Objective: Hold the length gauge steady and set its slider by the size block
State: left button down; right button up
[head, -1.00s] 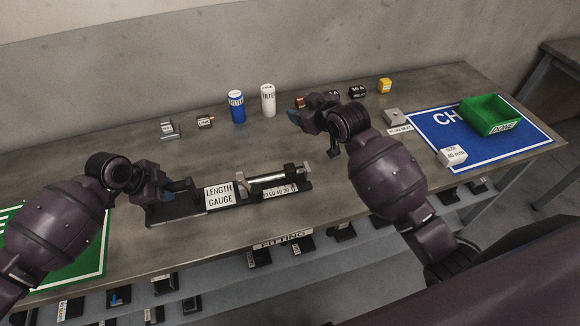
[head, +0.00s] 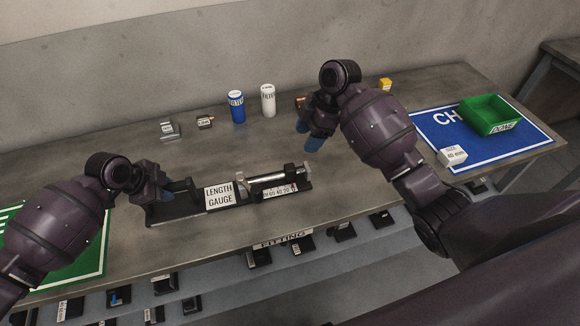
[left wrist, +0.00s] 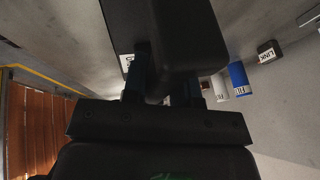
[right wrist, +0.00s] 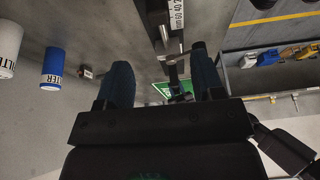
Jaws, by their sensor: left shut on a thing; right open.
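The length gauge (head: 219,196) lies on the bench, a dark base with a white label, a metal rail and a number scale. A light grey upright piece (head: 240,184), possibly the slider, stands beside the label. My left gripper (head: 172,192) is shut on the gauge's left end; its dark body (left wrist: 170,35) fills the space between the fingers in the left wrist view. My right gripper (head: 309,135) is open and empty, above the bench behind the gauge's right end. The gauge's scale (right wrist: 177,18) shows ahead of its fingers. The white size block (head: 453,156) sits on the blue mat.
A green bin (head: 492,116) stands on the blue mat (head: 520,140). A blue filter (head: 237,107) and a white filter (head: 268,100) stand at the back. My right arm hides some small parts there. A green mat (head: 92,250) is at left. Bench is clear right of the gauge.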

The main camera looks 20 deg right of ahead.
aim_at(290, 167)
jog(key=x, duration=1.2)
jog(key=shift+f, duration=0.15)
grip_shut()
jog(key=a, duration=0.4)
grip_release()
jog(key=v, duration=1.2)
dwell(0.4)
